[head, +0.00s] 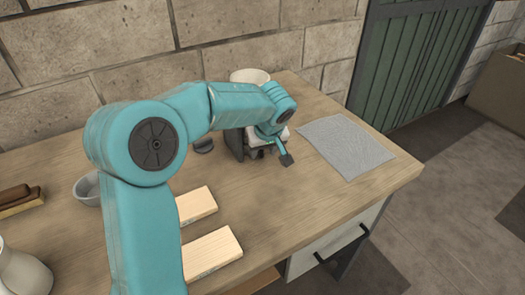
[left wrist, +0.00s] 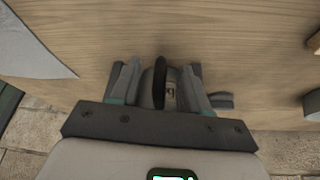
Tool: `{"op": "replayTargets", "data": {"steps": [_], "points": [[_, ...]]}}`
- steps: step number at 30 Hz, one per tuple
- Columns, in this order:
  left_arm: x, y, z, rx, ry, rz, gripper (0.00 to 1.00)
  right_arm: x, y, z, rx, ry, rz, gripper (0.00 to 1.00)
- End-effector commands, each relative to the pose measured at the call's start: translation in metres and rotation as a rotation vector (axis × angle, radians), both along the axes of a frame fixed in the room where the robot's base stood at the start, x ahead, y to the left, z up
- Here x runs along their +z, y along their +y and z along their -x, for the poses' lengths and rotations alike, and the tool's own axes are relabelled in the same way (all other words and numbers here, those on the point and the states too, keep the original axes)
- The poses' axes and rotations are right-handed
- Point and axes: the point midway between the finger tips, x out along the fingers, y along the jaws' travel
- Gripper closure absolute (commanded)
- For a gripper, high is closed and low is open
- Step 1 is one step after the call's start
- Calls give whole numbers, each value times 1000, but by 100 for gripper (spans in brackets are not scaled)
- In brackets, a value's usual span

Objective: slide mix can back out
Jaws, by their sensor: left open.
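My left gripper (head: 266,152) reaches over the back part of the wooden table, beside the grey cloth. In the left wrist view the gripper (left wrist: 162,84) is open, with its fingers on either side of a grey object with an upright dark, handle-like part (left wrist: 160,82). This may be the mix can, but most of it is hidden by the gripper. I cannot tell whether the fingers touch it. In the head view a dark grey block-like thing (head: 235,142) shows just left of the gripper, partly behind my arm. My right gripper is not in view.
The wooden table (head: 300,195) carries a grey cloth (head: 345,147) at right and a white round container (head: 250,76) behind my arm. Two pale wooden blocks (head: 213,254), a grey bowl (head: 87,189), a brush (head: 20,203) and a white jug (head: 20,272) lie at left. A brick wall stands behind.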

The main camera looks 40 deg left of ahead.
Motion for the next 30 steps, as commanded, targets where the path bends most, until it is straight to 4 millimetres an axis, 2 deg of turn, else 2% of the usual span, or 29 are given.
{"op": "replayTargets", "data": {"steps": [4,13,17,18,30], "points": [[-9,3,-1,2,2,1,55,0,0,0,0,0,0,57],[-9,3,-2,1,0,1,55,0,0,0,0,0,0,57],[-9,3,-2,0,0,1,97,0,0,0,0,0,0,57],[-9,3,-2,0,0,1,100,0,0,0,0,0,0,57],[-9,3,-1,-2,0,1,100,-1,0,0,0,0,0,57]]}}
